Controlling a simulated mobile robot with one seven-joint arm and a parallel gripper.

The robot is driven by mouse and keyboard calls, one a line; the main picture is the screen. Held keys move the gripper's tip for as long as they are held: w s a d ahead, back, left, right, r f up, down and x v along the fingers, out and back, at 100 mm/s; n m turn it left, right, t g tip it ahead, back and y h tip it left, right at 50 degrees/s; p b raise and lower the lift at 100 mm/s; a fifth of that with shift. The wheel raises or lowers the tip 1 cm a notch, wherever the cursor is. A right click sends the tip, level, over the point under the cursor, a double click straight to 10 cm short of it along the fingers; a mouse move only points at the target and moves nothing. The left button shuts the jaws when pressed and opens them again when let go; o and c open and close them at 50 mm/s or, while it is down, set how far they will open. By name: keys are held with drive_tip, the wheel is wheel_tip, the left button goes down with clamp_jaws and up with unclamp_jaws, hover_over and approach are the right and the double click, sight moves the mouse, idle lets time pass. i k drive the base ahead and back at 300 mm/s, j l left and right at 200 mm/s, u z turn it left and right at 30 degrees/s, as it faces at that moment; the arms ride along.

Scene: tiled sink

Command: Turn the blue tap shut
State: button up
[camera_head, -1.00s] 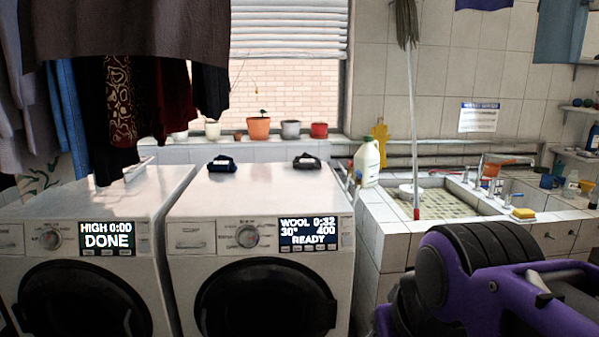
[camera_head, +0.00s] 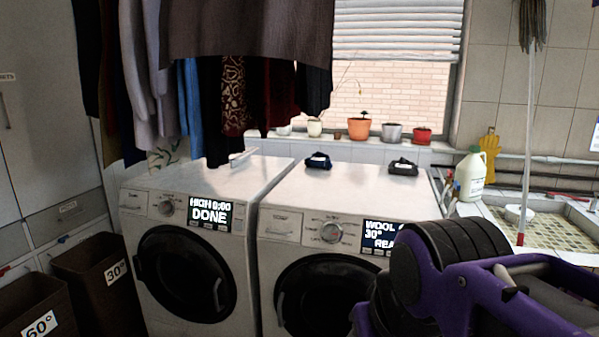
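Small fittings (camera_head: 449,187) with what look like red and blue parts sit in the gap between the right washing machine and the tiled sink. They are too small to tell which is the blue tap or how its handle is turned. The sink (camera_head: 560,222) is at the right edge, partly cut off, and its own faucet is mostly out of view. My purple and black arm fills the lower right. My gripper itself does not show.
Two white washing machines (camera_head: 205,255) stand in the middle, with clothes (camera_head: 240,70) hanging above. A white jug (camera_head: 470,175) and a mop (camera_head: 527,120) are by the sink. Brown bins (camera_head: 95,270) stand at lower left. Pots (camera_head: 359,128) line the window sill.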

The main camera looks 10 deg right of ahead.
sight(458, 187)
drive_tip(key=i+l+u, duration=0.1)
drive_tip(key=l+u, duration=0.55)
drive_tip(key=i+l+u, duration=0.2)
drive_tip(key=l, duration=0.75)
drive_tip(key=k, duration=0.1)
